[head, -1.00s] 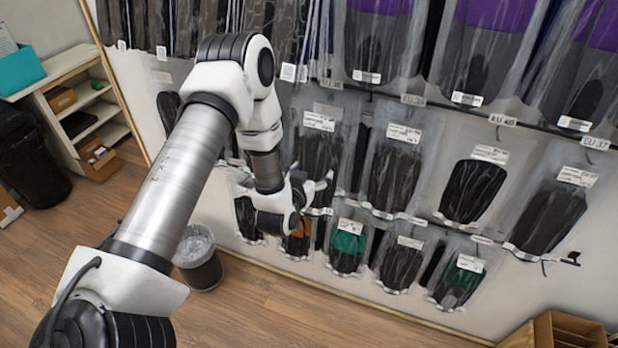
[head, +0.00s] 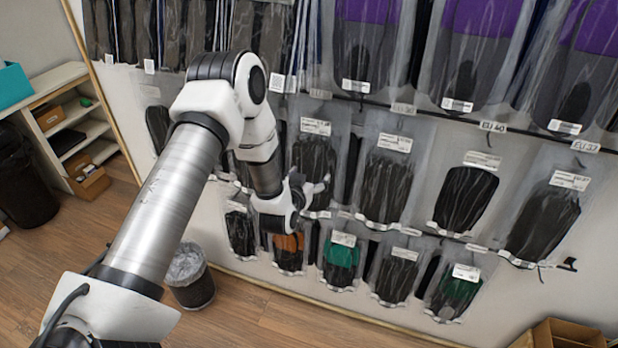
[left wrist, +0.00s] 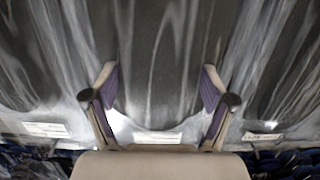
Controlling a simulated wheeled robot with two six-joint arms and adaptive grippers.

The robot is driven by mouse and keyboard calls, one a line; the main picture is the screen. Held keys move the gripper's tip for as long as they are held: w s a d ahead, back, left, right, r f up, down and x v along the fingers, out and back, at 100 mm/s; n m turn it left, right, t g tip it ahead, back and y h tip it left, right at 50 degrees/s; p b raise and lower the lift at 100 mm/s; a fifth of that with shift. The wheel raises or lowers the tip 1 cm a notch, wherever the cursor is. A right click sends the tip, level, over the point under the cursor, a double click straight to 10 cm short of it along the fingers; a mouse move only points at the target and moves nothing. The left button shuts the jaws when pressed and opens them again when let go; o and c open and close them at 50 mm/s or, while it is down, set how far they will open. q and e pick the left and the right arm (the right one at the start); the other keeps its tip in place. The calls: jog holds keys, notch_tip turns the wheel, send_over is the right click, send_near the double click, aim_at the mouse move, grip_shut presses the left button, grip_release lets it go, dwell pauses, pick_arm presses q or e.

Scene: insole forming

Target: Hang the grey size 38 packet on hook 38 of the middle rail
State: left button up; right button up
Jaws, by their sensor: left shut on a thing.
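My left gripper (head: 318,188) is in front of the wall display, at the lower edge of a dark grey packet (head: 314,156) in the middle row. In the left wrist view its two purple-lined fingers (left wrist: 160,95) stand on either side of a clear-sleeved grey packet (left wrist: 160,60), with a white label near its lower edge. The gripper is shut on this packet; its size number is not readable. The middle rail (head: 430,112) carries small EU tags, including EU 40 (head: 492,126) and EU 37 (head: 585,146). I cannot make out tag 38.
Purple-topped packets (head: 465,60) hang above. Dark packets (head: 466,198) fill the middle row, and orange and green ones (head: 341,258) hang below. A lined bin (head: 190,277) stands on the floor. A cardboard box (head: 560,333) is at the lower right.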

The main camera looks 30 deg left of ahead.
dwell(0.3)
pick_arm(q)
jog(key=o, duration=1)
jog(key=shift+o, duration=0.2)
jog(key=v, duration=1.2)
jog(key=s+d+f+m+g+h, duration=0.2)
jog(key=s+d+f+g, duration=0.15)
jog(key=f, duration=0.35)
jog(key=s+d+f+m+g+h, duration=0.1)
jog(key=s+d+f+g, duration=0.1)
jog(key=s+d+f, duration=0.4)
jog(key=s+d+f+g, duration=0.1)
jog(key=s+f+g, duration=0.3)
jog(key=s, duration=0.4)
jog(key=s+d+f+g, duration=0.1)
jog(key=s+f+g, duration=0.3)
jog(key=s, duration=0.5)
jog(key=shift+n+g+h, duration=0.3)
jog(key=shift+g+h, duration=0.1)
jog(key=shift+g, duration=0.35)
